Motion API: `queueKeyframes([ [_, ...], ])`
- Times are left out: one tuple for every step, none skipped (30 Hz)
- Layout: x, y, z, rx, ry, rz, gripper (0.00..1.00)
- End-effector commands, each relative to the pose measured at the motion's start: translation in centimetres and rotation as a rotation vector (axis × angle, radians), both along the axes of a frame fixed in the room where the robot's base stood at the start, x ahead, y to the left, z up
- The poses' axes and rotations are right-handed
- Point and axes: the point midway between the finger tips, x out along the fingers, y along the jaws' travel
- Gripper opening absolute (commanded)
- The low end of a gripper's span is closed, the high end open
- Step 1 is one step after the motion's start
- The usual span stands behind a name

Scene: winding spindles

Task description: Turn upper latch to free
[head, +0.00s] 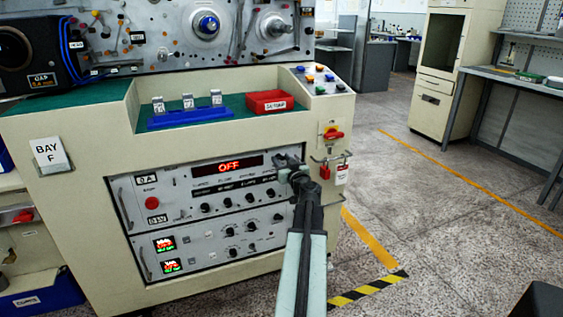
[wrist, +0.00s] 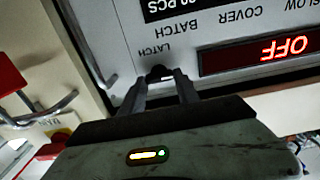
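The upper latch is a small dark knob (wrist: 160,73) at the panel edge by the label LATCH in the wrist view, which shows the panel text upside down. My gripper (wrist: 161,88) is open, its two fingers apart with the knob at or just beyond their tips. I cannot tell whether either finger touches it. In the head view my gripper (head: 290,163) is at the upper right of the upper drawer panel (head: 215,190) and hides the latch. The red display (head: 229,166) on that panel reads OFF; it also shows in the wrist view (wrist: 284,47).
A metal handle (wrist: 85,45) stands close beside the fingers. A red padlock (head: 325,171) and a red rotary switch (head: 333,134) are on the cabinet to the right. A lower drawer panel (head: 215,243) is below. The floor to the right is open.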

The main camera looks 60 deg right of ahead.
Motion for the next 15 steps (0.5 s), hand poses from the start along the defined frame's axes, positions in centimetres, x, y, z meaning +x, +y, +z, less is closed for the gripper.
queueKeyframes([
  [-0.01,0.00,0.00,0.000,0.000,0.000,0.00],
  [0.00,0.00,0.00,0.000,0.000,0.000,0.00],
  [0.00,0.00,0.00,0.002,-0.001,0.000,0.00],
  [0.00,0.00,0.00,0.003,-0.002,0.000,0.00],
  [0.01,0.01,0.00,0.006,-0.004,0.000,0.00],
  [0.00,0.00,0.00,0.010,-0.008,0.000,0.00],
  [0.00,0.00,0.00,0.015,-0.011,0.000,0.00],
  [0.01,0.01,0.00,0.022,-0.016,0.000,0.00],
  [0.01,-0.01,0.00,0.033,-0.024,0.000,0.00],
  [0.01,-0.01,0.00,0.042,-0.031,0.000,0.00],
  [0.01,-0.01,0.00,0.052,-0.039,0.000,0.00],
  [0.02,-0.01,-0.01,0.069,-0.051,0.000,0.00],
  [0.02,-0.01,-0.01,0.084,-0.062,0.000,0.00],
  [0.01,-0.02,-0.01,0.099,-0.073,0.000,0.00],
  [0.02,-0.03,-0.01,0.122,-0.090,0.000,0.00],
])
